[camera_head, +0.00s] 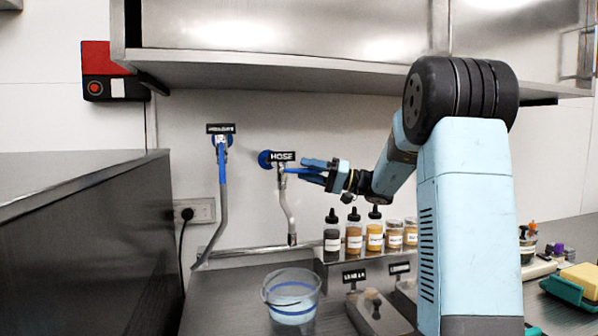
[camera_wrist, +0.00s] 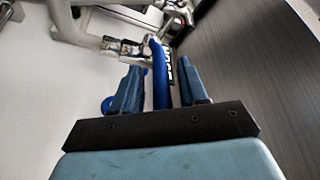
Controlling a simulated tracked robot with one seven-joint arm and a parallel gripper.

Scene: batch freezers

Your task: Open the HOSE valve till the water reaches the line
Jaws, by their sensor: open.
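The HOSE valve (camera_head: 281,168) is on the back wall under a black HOSE label (camera_head: 282,156). Its blue lever (camera_head: 298,171) points right, out toward my gripper (camera_head: 322,172). In the wrist view the lever (camera_wrist: 160,76) lies between my two open blue fingers (camera_wrist: 158,92), with a gap on each side. A clear bucket (camera_head: 269,296) stands on the counter below, with a blue line around it. Pale blue water (camera_head: 292,316) shows in its lower part; its exact level against the line is hard to tell.
A second valve with a hanging blue lever (camera_head: 222,165) is to the left. Squeeze bottles and jars (camera_head: 354,232) stand on a ledge to the right. A steel shelf (camera_head: 290,70) hangs overhead. A dark-sided unit (camera_head: 80,240) fills the left.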

